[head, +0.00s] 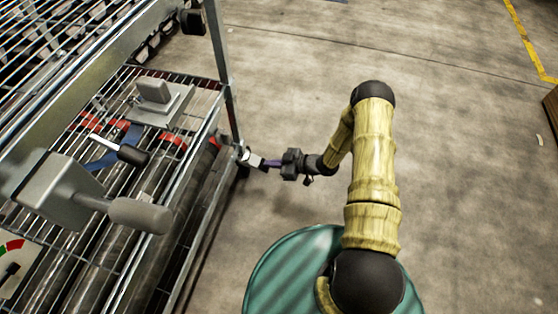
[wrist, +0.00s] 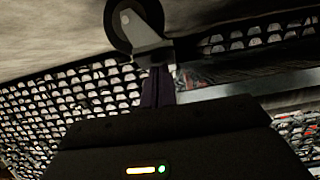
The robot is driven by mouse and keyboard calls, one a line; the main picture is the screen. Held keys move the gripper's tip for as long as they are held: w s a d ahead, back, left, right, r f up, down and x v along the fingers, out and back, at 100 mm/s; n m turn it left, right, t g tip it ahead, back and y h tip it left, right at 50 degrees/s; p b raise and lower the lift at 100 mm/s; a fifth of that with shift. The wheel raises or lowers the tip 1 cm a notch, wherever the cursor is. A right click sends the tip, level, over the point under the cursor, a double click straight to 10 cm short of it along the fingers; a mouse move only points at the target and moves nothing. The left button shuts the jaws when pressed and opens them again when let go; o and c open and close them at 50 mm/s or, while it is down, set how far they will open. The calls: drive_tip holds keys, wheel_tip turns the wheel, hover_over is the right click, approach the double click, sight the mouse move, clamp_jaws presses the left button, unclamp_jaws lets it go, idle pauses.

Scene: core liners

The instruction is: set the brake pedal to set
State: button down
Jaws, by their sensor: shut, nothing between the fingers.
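A caster with a black wheel (wrist: 122,25) and a grey metal bracket (wrist: 148,42) shows at the top of the wrist view. In the head view a pale grey piece (head: 252,159) sticks out at the foot of the cart's corner post. I cannot tell for sure which part is the brake pedal, or its setting. My gripper (head: 270,163) has purple fingers, shut and empty, pointing left at that piece. In the wrist view my fingers (wrist: 158,86) reach up to the bracket, at or very near it; contact is unclear.
The wire cart (head: 226,85) fills the left side, with dark tubes (head: 205,190) on its lower shelf. A grey lever with a rounded handle (head: 140,214) stands at the front left. A green round drum-like top (head: 285,270) is below my arm. The concrete floor right of the cart is clear.

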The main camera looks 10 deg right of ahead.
drive_tip(key=shift+f, duration=0.45)
idle(0.4)
drive_tip(key=shift+r, duration=0.1)
drive_tip(key=shift+s+d+r+p, duration=0.1)
drive_tip(key=shift+d+r+p, duration=0.15)
drive_tip(key=shift+r+p, duration=0.3)
drive_tip(key=r+p+v, duration=0.1)
drive_tip(key=p+v, duration=0.6)
drive_tip(key=v, duration=0.5)
drive_tip(key=shift+a+r, duration=0.1)
drive_tip(key=shift+a, duration=0.05)
